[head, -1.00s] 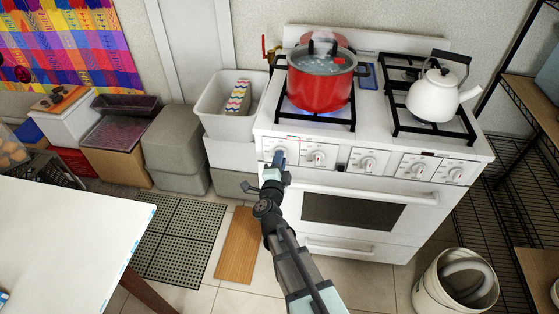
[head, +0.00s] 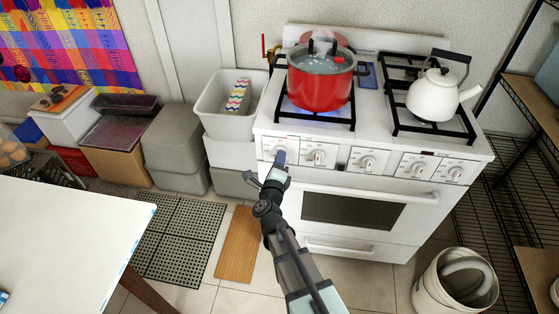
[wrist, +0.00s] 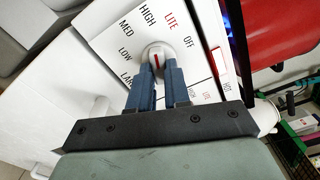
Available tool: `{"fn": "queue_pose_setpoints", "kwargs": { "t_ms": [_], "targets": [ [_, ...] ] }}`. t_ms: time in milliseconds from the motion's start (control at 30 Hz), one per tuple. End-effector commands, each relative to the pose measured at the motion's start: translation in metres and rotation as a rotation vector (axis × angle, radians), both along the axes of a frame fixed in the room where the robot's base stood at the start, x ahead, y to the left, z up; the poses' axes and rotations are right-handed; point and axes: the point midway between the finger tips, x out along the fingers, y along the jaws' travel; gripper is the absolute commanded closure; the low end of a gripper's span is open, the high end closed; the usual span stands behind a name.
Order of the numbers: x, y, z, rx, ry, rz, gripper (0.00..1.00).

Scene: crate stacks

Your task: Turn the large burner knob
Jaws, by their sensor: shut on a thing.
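The large burner knob (wrist: 158,52) is pale and round with a red mark, on a white panel lettered OFF, LITE, HIGH, MED and LOW. In the wrist view my gripper (wrist: 158,72) has its two blue fingers closed on either side of it. In the head view my gripper (head: 280,158) is at the leftmost knob of the stove front and hides most of it. The red mark lies between the fingers; I cannot tell exactly which label it points to. The white stove (head: 385,194) has a blue flame under the red pot (head: 320,91).
A white kettle (head: 434,98) stands on the right burners. Other knobs, such as the second knob (head: 317,157), line the panel to the right. A white bin (head: 215,118) stands left of the stove, a bucket (head: 425,288) at lower right, and a white table (head: 65,235) at lower left.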

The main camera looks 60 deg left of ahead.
Motion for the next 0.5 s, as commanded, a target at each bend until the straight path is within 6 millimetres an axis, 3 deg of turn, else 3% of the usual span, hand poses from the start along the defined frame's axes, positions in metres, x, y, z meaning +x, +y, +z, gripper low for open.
{"fn": "queue_pose_setpoints", "kwargs": {
  "t_ms": [467,500],
  "targets": [
    [0.0009,0.0006,0.0003,0.010,0.007,-0.002,1.00],
    [0.0009,0.0006,0.0003,0.010,0.007,-0.002,0.80]
  ]
}}
